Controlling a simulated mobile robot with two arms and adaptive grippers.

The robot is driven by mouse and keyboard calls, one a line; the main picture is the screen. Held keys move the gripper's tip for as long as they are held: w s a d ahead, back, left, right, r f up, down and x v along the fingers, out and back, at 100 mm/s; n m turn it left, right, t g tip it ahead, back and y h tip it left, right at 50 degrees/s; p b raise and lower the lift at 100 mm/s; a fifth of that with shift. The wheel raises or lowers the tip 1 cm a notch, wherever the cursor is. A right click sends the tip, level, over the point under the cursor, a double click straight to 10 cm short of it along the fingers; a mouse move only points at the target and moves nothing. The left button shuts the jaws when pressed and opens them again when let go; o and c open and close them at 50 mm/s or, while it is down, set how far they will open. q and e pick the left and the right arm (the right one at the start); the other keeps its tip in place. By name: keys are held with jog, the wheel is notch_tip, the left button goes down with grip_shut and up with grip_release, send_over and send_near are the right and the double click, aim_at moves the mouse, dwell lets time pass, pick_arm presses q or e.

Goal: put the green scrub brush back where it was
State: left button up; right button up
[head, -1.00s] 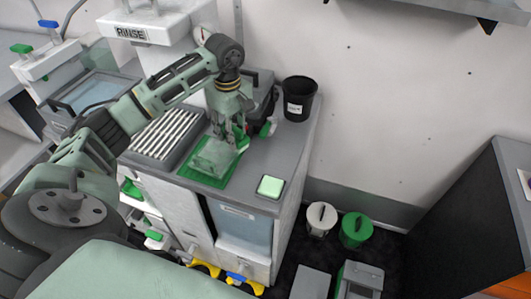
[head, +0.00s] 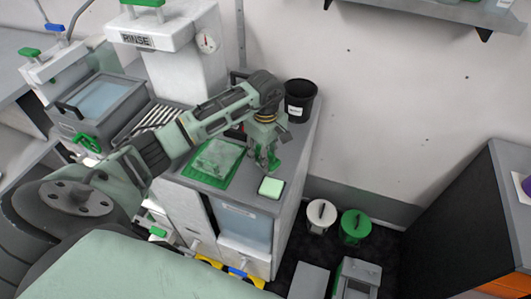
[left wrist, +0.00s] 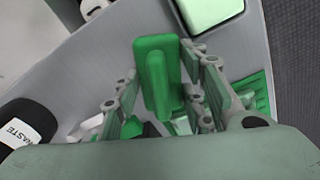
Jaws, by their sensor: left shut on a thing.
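The green scrub brush (left wrist: 157,75), a flat green block with a raised grip, sits between the fingers of my left gripper (left wrist: 165,100) in the left wrist view. My left gripper (head: 264,165) is shut on it and hangs over the right part of the grey counter (head: 238,190). In the head view the brush is mostly hidden by the fingers. I cannot tell whether it touches the counter. My right gripper is in neither view.
A pale green pad (head: 271,187) lies just in front of the gripper. A green mat (head: 193,173) with a clear item on it is to its left. A black waste bin (head: 299,101) stands behind. White and green buckets (head: 355,228) stand on the floor.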

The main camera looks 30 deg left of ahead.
pick_arm(q)
jog(key=shift+f, duration=0.2)
jog(key=o, duration=0.8)
jog(key=shift+r, duration=0.1)
jog(key=shift+c, duration=0.2)
jog(key=o, duration=0.3)
jog(key=shift+o, duration=0.2)
jog(key=shift+r, duration=0.4)
notch_tip(320, 180, up, 11)
jog(key=b, duration=0.3)
jog(key=shift+f, duration=0.2)
jog(key=shift+r, duration=0.45)
